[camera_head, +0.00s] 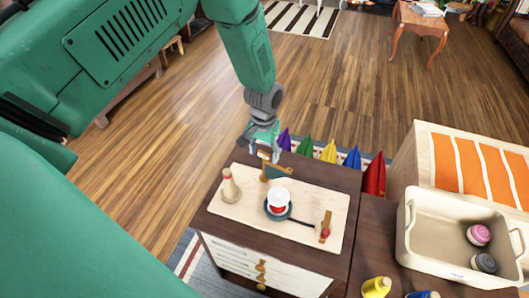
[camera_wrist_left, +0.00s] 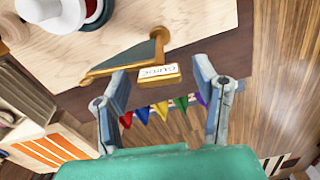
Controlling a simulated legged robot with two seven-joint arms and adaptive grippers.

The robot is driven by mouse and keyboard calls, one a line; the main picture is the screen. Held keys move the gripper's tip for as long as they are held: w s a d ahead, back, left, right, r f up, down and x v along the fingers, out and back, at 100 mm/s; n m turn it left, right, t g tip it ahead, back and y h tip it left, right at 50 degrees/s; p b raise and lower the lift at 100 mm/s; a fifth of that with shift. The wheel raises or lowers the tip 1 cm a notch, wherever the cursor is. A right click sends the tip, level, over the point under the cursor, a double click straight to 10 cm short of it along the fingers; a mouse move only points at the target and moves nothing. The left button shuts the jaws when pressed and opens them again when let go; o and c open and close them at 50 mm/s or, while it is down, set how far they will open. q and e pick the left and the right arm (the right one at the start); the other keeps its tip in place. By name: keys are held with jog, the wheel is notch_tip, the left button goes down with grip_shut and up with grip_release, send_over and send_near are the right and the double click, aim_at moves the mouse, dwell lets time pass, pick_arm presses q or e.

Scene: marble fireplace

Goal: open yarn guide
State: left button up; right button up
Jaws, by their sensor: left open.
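The yarn guide (camera_head: 279,171) is a brass post with a teal arm at the back edge of a pale wooden board (camera_head: 237,208). In the left wrist view, the guide (camera_wrist_left: 128,57) shows its teal arm slanting away to the left and a brass tab (camera_wrist_left: 158,74) with a white label. My left gripper (camera_head: 265,153) is above the guide at the board's back edge. In the wrist view, its two fingers (camera_wrist_left: 163,90) are spread, with the labelled tab between their tips; contact cannot be told. My right gripper is not in view.
The board also holds a wooden peg (camera_head: 229,186), a white and red spool (camera_head: 278,199) on a dark dish, and a red-knobbed lever (camera_head: 325,230). Coloured pennants (camera_head: 329,152) hang behind. A cream bin (camera_head: 408,240) with yarn balls stands right; yellow spool (camera_head: 377,287) in front.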

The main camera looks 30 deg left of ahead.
pick_arm(q)
notch_tip(320, 180, up, 12)
jog(key=shift+f, duration=0.15)
dwell(0.5)
jog(key=s+d+f, duration=0.2)
jog(key=s+f, duration=1.2)
jog(key=s, duration=0.3)
jog(key=s+f, duration=0.2)
jog(key=s, duration=1.4)
notch_tip(320, 180, down, 11)
jog(key=w+d+m+b, duration=0.1)
jog(key=w+b, duration=0.1)
jog(key=b, duration=0.9)
jog(key=shift+w+d+t, duration=0.3)
jog(key=shift+w, duration=0.05)
